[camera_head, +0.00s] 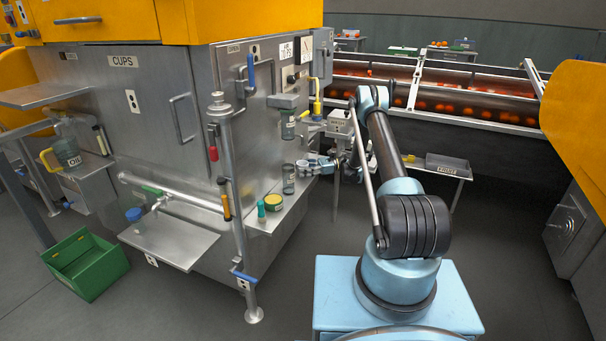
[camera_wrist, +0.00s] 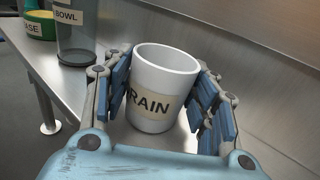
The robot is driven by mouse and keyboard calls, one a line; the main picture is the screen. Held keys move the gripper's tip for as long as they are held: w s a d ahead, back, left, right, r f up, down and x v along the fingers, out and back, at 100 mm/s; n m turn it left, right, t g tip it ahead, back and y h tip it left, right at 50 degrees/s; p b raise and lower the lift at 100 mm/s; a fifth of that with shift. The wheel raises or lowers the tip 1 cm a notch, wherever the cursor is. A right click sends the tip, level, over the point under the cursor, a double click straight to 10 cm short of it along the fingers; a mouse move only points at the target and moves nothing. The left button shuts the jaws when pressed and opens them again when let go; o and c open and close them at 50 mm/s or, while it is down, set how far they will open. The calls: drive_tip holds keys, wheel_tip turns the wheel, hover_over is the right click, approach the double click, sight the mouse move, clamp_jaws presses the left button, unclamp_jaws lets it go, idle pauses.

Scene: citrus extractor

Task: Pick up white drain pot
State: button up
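The white drain pot (camera_wrist: 166,72) stands upright in the wrist view, with a tan label reading "RAIN" and its first letter hidden. It appears to rest on the metal shelf. My gripper (camera_wrist: 165,88) has its blue-padded fingers on both sides of the pot, very close to its walls. I cannot tell whether both pads press on it. In the head view my gripper (camera_head: 307,168) is at the far end of the shelf, beyond a clear container. The pot cannot be made out there.
A metal wall runs close along the right of the shelf (camera_wrist: 50,62). A green bin (camera_head: 88,262) sits on the floor.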

drive_tip(key=c, duration=0.6)
drive_tip(key=shift+r, duration=0.15)
